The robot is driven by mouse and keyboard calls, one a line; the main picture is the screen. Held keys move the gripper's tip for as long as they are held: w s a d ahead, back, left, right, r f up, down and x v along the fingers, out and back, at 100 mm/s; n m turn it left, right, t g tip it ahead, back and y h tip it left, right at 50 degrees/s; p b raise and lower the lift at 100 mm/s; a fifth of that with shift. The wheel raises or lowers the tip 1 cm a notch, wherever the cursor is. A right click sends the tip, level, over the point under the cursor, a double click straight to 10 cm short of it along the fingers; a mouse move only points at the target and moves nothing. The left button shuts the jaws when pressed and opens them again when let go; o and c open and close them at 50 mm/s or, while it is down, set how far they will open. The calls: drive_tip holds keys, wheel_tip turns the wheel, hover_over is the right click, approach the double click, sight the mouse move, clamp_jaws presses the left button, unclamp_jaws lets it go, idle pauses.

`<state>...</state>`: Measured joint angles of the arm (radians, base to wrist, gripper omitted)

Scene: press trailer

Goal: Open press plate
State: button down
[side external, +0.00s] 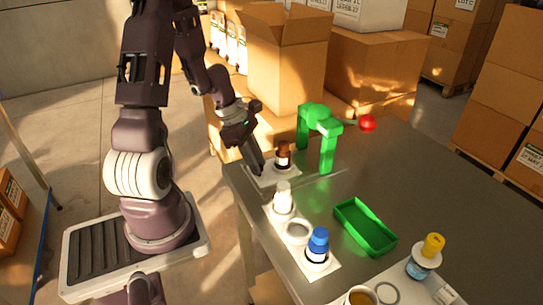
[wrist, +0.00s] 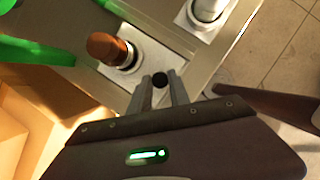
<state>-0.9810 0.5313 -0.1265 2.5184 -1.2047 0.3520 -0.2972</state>
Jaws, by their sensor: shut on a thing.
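A green press (side external: 322,125) stands on the grey table, with a red ball on its lever. A white plate (side external: 268,180) lies beside it at the table's left edge; it also shows in the wrist view (wrist: 118,97). A brown-capped bottle (side external: 283,155) stands upright on it, also in the wrist view (wrist: 108,48). My gripper (side external: 260,172) is low at the plate's near-left edge.
A white bottle (side external: 283,198) and a blue-capped bottle (side external: 317,246) stand in a white holder nearer the camera. A green tray (side external: 364,228) and a yellow-capped bottle (side external: 425,256) are to the right. Cardboard boxes (side external: 285,60) stand behind. The table's back right is clear.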

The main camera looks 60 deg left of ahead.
drive_tip(key=shift+s, duration=0.1)
drive_tip(key=c, duration=1.2)
unclamp_jaws()
drive_tip(key=shift+c, duration=0.2)
drive_tip(key=shift+r, duration=0.15)
drive_tip(key=v, duration=0.6)
drive_tip(key=shift+r, duration=0.4)
drive_tip(key=shift+s+a, duration=0.15)
